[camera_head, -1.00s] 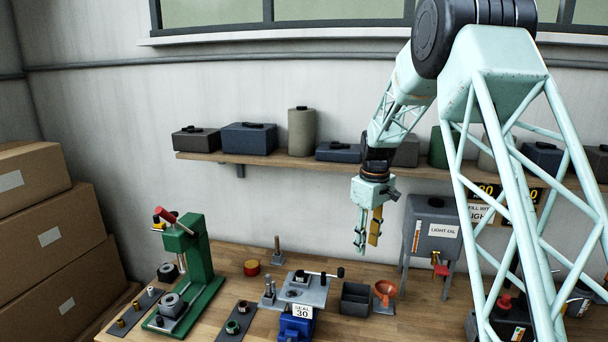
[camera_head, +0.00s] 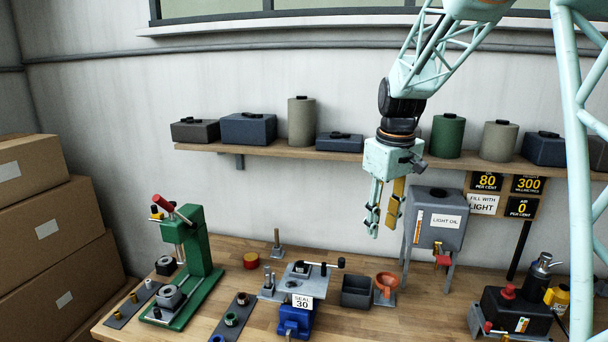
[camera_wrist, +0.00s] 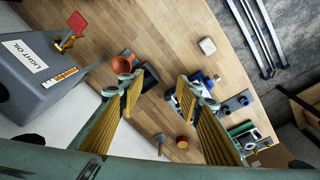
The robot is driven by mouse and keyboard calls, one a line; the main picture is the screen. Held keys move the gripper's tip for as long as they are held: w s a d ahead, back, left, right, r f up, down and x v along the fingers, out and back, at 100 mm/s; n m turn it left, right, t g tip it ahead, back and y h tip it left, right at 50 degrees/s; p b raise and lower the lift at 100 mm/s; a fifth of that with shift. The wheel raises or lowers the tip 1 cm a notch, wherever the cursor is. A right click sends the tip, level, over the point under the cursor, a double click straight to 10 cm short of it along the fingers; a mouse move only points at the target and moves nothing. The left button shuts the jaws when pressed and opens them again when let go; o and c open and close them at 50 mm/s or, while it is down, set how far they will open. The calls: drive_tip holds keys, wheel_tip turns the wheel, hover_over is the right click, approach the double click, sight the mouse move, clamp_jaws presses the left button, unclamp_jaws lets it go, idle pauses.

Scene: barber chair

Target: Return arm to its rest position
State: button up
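My gripper (camera_head: 381,232) hangs pointing down above the back of the wooden bench (camera_head: 232,320), in front of the wall shelf and just left of the light oil tank. Its yellow-padded fingers also show in the wrist view (camera_wrist: 160,90), spread apart with nothing between them. The gripper is open and empty and touches nothing that I can see. The orange funnel (camera_head: 388,282) and dark bin (camera_head: 356,292) stand on the bench below it.
The grey light oil tank (camera_head: 437,218) stands close right of my gripper. The shelf (camera_head: 280,151) with cans and cases runs behind. A green press (camera_head: 192,255) and blue vise (camera_head: 296,322) stand left. A dark pump unit (camera_head: 515,310) is right. Cardboard boxes (camera_head: 50,230) are stacked far left.

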drive_tip(key=s+r+m+t+b, duration=0.1)
drive_tip(key=s+r+m+b, duration=0.15)
drive_tip(key=s, duration=0.95)
drive_tip(key=s+r+m+b, duration=0.1)
drive_tip(key=s+r+b, duration=0.2)
drive_tip(key=s, duration=0.9)
drive_tip(key=s+f+m+b, duration=0.1)
drive_tip(key=s+f, duration=0.3)
drive_tip(key=s, duration=0.7)
drive_tip(key=s+f+m+t+b, duration=0.1)
drive_tip(key=s+f+b, duration=0.3)
drive_tip(key=s, duration=0.8)
drive_tip(key=shift+f+t, duration=0.15)
drive_tip(key=shift+t, duration=0.15)
